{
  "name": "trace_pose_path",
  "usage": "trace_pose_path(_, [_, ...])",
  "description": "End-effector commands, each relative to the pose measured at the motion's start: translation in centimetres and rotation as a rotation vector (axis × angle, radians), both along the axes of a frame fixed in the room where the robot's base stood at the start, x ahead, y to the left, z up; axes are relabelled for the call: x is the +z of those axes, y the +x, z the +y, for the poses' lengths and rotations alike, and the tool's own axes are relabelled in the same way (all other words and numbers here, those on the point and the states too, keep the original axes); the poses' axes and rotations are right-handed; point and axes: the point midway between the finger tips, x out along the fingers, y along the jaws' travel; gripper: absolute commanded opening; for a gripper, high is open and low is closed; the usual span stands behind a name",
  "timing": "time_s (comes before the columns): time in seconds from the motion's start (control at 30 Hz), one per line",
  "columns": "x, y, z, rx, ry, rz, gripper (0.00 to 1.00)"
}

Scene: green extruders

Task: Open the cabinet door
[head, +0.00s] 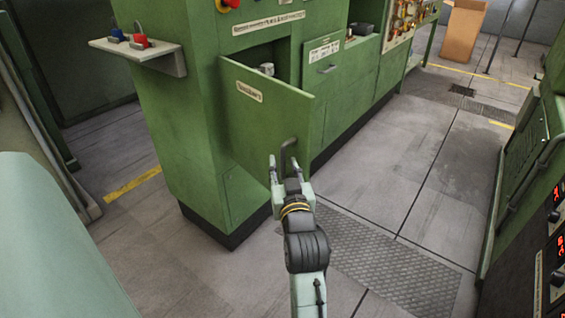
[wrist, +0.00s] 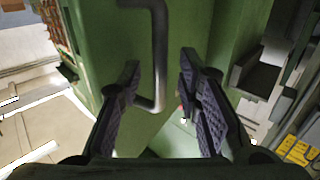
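The green cabinet door (head: 265,115) stands partly open in the head view, swung out from the green machine, with a pale label near its top edge. A dark interior shows above and behind it. The grey bar handle (head: 289,153) is near the door's free edge, and it also shows in the wrist view (wrist: 159,50). My gripper (head: 284,160) is at the handle. In the wrist view, my gripper (wrist: 160,63) has its two dark padded fingers apart, with the handle's lower part between them and gaps visible on both sides.
The green machine (head: 175,110) carries a small side shelf (head: 140,52) with red and blue items. A closed drawer front (head: 325,68) is right of the door. Another green unit (head: 525,150) stands at the right edge. The grey floor (head: 400,165) between them is clear.

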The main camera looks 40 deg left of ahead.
Motion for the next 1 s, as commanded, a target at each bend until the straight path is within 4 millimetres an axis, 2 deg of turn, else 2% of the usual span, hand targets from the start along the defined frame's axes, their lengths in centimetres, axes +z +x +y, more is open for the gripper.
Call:
trace_pose_path(0.2, [-0.1, -2.3, -2.9, 0.0, 0.0, 0.001, 0.31])
trace_pose_path(0.33, [0.0, -3.1, -3.8, 0.001, 0.0, 0.001, 0.31])
trace_pose_path(0.93, [0.0, -3.3, -4.1, 0.001, -0.001, -0.001, 0.31])
trace_pose_path(1.0, [0.5, -3.4, -3.9, 0.004, 0.008, -0.01, 0.31])
